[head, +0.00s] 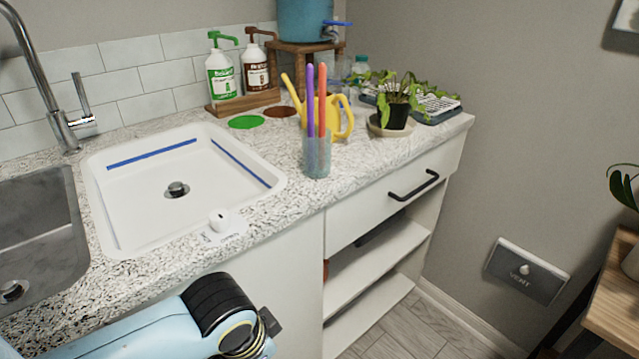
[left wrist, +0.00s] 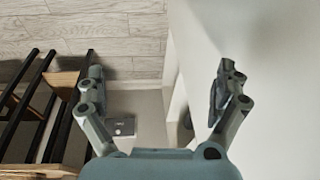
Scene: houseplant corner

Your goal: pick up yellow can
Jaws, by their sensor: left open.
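The yellow can (head: 333,119) is a watering can standing on the speckled counter in the head view, its spout to the left and its handle to the right. A clear cup (head: 316,160) with a purple and an orange stick stands in front of it and hides part of its body. My left arm comes in at the bottom left of the head view, low in front of the counter and well short of the can. My left gripper (left wrist: 158,82) is open and empty in the left wrist view, with its fingers wide apart. The can is not in that view.
A potted plant (head: 397,112) on a saucer stands right of the can. Two pump bottles (head: 221,77) stand behind on the left. A white sink (head: 135,205) fills the left counter. A drawer handle (head: 414,186) sticks out below the counter. A wooden stand (head: 612,300) is at the right.

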